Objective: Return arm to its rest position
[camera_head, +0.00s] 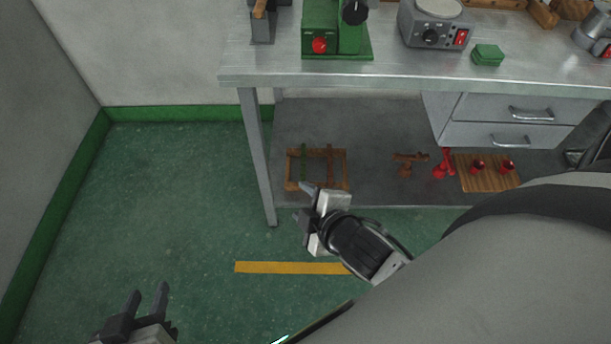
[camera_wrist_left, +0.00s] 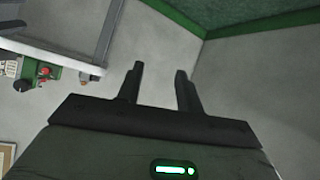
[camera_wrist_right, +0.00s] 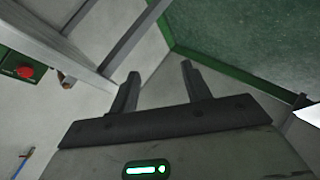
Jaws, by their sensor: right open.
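My left gripper (camera_head: 148,302) is at the bottom left of the head view, over the green floor. Its two fingers stand apart with nothing between them, and they also show apart in the left wrist view (camera_wrist_left: 160,88). My right gripper (camera_head: 302,205) is in the middle of the head view, in front of the workbench's lower shelf. Its fingers are apart and empty in the right wrist view (camera_wrist_right: 160,88). My right forearm and a large grey part of my arm cover the lower right of the head view.
A metal workbench (camera_head: 400,75) stands ahead, carrying a green machine (camera_head: 322,28), a grey device with a dial (camera_head: 432,30) and a green block (camera_head: 488,54). Its lower shelf (camera_head: 375,125) holds a wooden frame (camera_head: 290,170) and a wooden board (camera_head: 490,184). Floor at left is clear.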

